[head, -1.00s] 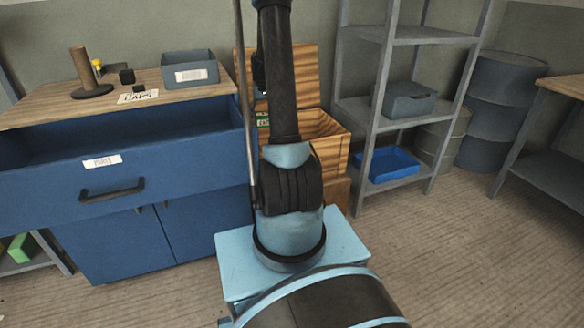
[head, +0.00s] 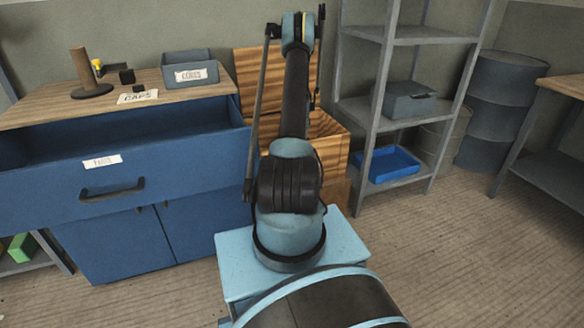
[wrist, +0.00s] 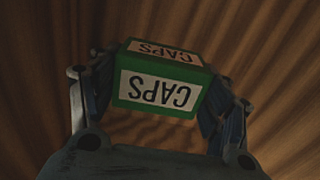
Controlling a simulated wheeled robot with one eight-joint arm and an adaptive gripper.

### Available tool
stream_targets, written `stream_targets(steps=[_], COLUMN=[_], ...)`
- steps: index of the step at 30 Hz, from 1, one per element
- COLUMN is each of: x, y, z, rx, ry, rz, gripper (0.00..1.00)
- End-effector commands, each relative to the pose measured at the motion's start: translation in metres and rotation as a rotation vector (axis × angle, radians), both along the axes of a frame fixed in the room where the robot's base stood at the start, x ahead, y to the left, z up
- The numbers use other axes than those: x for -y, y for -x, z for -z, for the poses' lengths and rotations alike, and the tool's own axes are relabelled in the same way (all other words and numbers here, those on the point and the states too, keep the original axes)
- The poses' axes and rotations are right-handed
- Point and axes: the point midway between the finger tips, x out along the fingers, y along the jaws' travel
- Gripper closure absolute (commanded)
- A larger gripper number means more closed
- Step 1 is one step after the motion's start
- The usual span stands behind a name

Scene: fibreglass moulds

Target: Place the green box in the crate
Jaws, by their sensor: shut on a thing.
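The green box (wrist: 152,92) has white CAPS labels on two visible faces. In the wrist view my gripper (wrist: 162,100) is shut on it, with one finger at each side. Striped wood like that of the crate fills the background behind the box. I cannot tell whether the box touches the wood. The wooden crate (head: 333,154) stands on the floor behind my arm, with its lid (head: 250,85) raised against the wall. My arm hides part of the crate's opening. My gripper and the held box do not show in the head view.
A blue cabinet (head: 190,240) with an open drawer stands left of the crate. A grey bin (head: 190,70) sits on its top. A grey shelf unit (head: 362,150) with a blue tray (head: 388,163) stands close right. Another green object (head: 22,247) lies low at far left.

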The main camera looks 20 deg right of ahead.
Motion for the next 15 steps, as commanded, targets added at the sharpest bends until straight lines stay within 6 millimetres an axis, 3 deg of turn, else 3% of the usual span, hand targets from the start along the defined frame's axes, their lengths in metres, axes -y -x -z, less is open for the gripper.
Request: stream_targets(steps=[15], x=[0.006], y=[0.0], z=[0.066], rx=[0.0], ry=[0.0], rz=[0.04], gripper=[0.58])
